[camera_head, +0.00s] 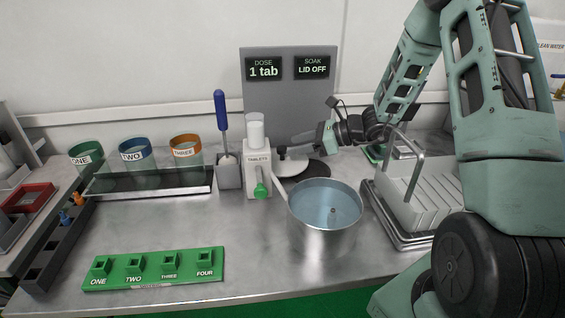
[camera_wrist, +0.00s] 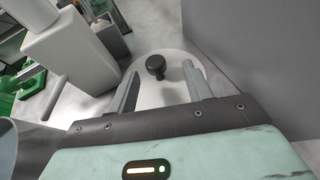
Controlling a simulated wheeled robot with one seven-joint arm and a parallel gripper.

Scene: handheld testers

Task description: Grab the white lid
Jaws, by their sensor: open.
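The white lid (camera_wrist: 165,98) is a round disc with a black knob (camera_wrist: 155,65) in the wrist view. The knob shows between and just beyond my gripper's (camera_wrist: 162,78) two open fingers, with clear space on both sides. In the head view the lid (camera_head: 293,167) lies on the counter behind the metal pot, partly hidden. My gripper (camera_head: 295,140) reaches in from the right above it, empty. The pot (camera_head: 325,235) is uncovered and holds bluish water.
The white tablet dispenser (camera_head: 257,170) stands close left of the lid; the grey sign panel (camera_head: 285,110) rises behind it. A green numbered holder (camera_head: 153,270) lies at front left. Counter between is clear.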

